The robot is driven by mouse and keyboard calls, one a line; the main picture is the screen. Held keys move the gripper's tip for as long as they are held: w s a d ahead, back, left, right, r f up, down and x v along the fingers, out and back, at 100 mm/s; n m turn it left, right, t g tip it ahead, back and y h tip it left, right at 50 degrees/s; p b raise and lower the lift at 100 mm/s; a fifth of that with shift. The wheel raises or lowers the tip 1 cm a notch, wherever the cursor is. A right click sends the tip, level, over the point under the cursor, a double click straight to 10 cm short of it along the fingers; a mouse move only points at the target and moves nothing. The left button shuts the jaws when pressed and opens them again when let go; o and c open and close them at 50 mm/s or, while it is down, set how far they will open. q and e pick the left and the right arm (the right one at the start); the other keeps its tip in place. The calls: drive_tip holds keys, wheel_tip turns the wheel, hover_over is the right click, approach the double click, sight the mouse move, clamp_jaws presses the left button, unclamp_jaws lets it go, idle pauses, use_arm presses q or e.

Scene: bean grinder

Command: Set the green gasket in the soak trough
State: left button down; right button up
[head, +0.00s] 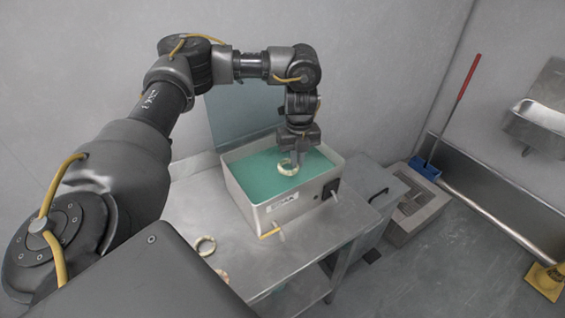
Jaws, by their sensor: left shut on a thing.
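The soak trough (258,210) is a pale box with a teal inside, standing on a metal table. My left gripper (296,162) reaches down over the trough from above and is shut on a ring-shaped gasket (287,173). This ring looks pale cream-yellow at this size; I cannot make out a clear green. It shows against the teal inside, and I cannot tell whether it touches the surface there. A second pale ring (205,246) lies on the table in front of the trough. My right gripper is not in view.
Another ring (222,275) lies at the table's near side, partly hidden. The metal table (185,205) has bare room left of the trough. A yellow-handled tap and a dark knob (330,189) stick out of the trough's front. A grey bin (375,195) stands right of the table.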

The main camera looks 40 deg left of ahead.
sight(296, 183)
use_arm(q)
drive_tip(key=shift+a+f, duration=0.1)
drive_tip(key=shift+f, duration=5.05)
drive_tip(key=shift+b, duration=0.3)
drive_tip(key=c, duration=1.6)
unclamp_jaws()
drive_tip(key=shift+f, duration=0.1)
drive_tip(key=shift+o, duration=0.2)
wheel_tip(296, 183, up, 12)
drive_tip(key=shift+r+p, duration=0.2)
drive_tip(key=shift+p, duration=0.1)
